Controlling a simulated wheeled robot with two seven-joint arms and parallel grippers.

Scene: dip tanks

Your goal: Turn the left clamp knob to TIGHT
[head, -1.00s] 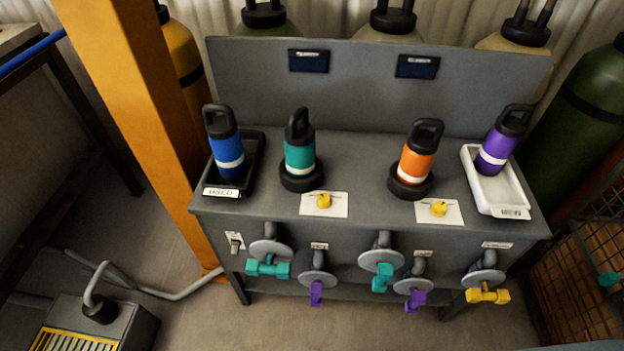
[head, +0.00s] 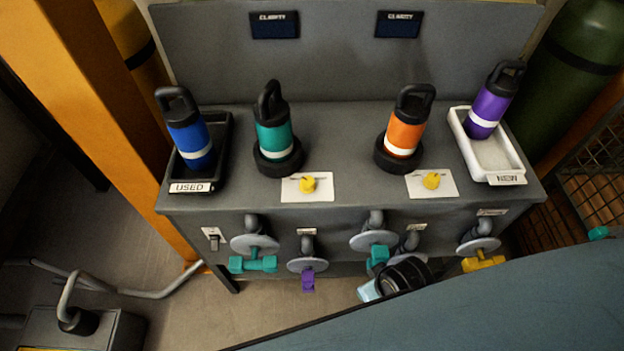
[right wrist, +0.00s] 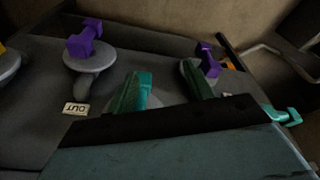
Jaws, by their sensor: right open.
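The left clamp knob (head: 308,184) is a small yellow knob on a white card (head: 322,193) on the bench top, in front of the teal bottle (head: 274,135). The card's markings are too small to read, so I cannot tell its setting. A similar right knob (head: 431,181) sits on a card in front of the orange bottle (head: 406,128). My right gripper (head: 384,283) is low in front of the bench, below and right of the left knob, and apart from it. In the right wrist view its fingers (right wrist: 163,92) are open, with valve handles beyond. My left gripper is out of view.
A blue bottle (head: 190,140) stands in the black USED tray (head: 222,135); a purple bottle (head: 487,107) stands in the white NEW tray (head: 507,163). Valves with teal (head: 253,264), purple (head: 308,280) and yellow (head: 483,261) handles jut from the bench front. An orange post (head: 100,110) stands left.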

